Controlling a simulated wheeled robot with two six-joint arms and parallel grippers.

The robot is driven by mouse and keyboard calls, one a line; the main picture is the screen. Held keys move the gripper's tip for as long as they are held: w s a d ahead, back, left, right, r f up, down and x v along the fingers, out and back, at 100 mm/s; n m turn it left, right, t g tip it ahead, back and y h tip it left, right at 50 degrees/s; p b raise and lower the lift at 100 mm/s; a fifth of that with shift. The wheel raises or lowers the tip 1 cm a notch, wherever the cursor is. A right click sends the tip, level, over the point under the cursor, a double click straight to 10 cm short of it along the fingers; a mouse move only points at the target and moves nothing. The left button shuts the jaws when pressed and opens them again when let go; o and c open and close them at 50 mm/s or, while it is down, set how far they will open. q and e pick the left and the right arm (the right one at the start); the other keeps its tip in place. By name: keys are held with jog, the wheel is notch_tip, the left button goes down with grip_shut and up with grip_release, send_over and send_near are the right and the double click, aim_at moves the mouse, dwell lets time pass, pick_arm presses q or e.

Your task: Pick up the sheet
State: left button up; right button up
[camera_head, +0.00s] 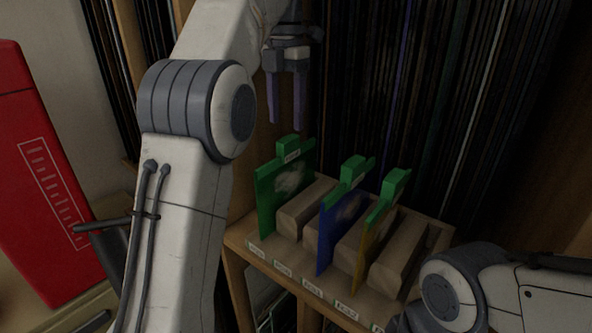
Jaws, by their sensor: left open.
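Three upright sheets stand in slots of a wooden rack (262,246): a green sheet (270,205) at the left, a blue sheet (327,235) in the middle and a yellow sheet (371,245) at the right. Each has a green clip with a tab on its top edge. My left gripper (286,118) is open and empty, pointing down, above and behind the green sheet in the picture. It appears apart from all sheets. My right arm shows at the lower right, but its gripper is out of view.
Wooden blocks (305,207) separate the slots, with small labels along the rack's front. Many thin dark panels (400,100) stand upright behind the rack. A red case (45,180) stands at the left. Free space lies above the sheets.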

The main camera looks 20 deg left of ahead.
aim_at(288, 157)
pick_arm(q)
jog(key=shift+w+a+f, duration=0.1)
jog(key=shift+w+f, duration=0.05)
jog(key=shift+f, duration=0.2)
notch_tip(288, 157, down, 4)
jog(key=shift+w+f+b, duration=0.1)
jog(key=shift+w+b, duration=0.05)
jog(key=shift+b, duration=0.8)
jog(key=shift+f, duration=2.7)
jog(key=shift+r, duration=0.1)
grip_shut()
